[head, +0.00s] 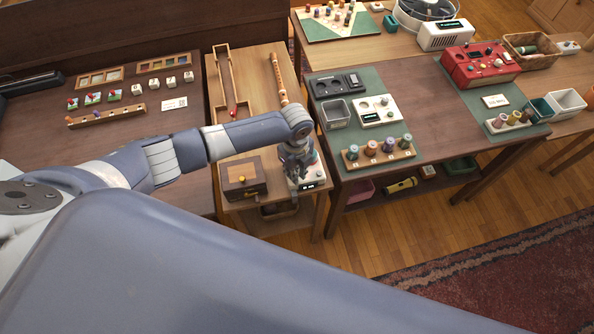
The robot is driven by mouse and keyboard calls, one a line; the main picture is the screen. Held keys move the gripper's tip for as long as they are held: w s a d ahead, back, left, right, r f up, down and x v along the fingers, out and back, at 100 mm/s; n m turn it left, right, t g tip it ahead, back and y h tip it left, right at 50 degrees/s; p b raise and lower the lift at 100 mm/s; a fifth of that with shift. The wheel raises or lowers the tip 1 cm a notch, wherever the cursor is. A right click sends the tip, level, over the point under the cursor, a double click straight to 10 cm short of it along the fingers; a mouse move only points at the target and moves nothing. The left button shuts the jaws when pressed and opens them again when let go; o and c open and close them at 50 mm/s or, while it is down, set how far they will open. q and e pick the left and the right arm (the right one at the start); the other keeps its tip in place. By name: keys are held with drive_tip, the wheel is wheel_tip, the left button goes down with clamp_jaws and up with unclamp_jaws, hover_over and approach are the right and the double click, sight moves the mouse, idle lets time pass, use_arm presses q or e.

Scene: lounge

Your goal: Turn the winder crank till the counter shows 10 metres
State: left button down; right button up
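The winder (318,175) is a small pale device on the narrow wooden table, mostly hidden behind my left gripper. Its dark counter display (308,187) shows tiny light digits, too small to read. My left gripper (296,179) points down over the winder. Its fingers are small and dark, and I cannot tell whether they are open or shut, or touch the crank. The crank itself is not clearly visible behind the gripper. My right gripper is not in view.
A brown wooden box with a yellow knob (242,180) stands left of the winder. A wooden flute-like stick (279,80) and a narrow wooden frame (224,80) lie behind. A dark table (440,150) with a spool rack (379,153) stands close on the right.

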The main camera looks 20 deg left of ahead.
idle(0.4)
use_arm(q)
drive_tip(key=shift+w, duration=0.1)
drive_tip(key=c, duration=1.6)
unclamp_jaws()
drive_tip(key=shift+o, duration=0.2)
wheel_tip(320, 180, up, 12)
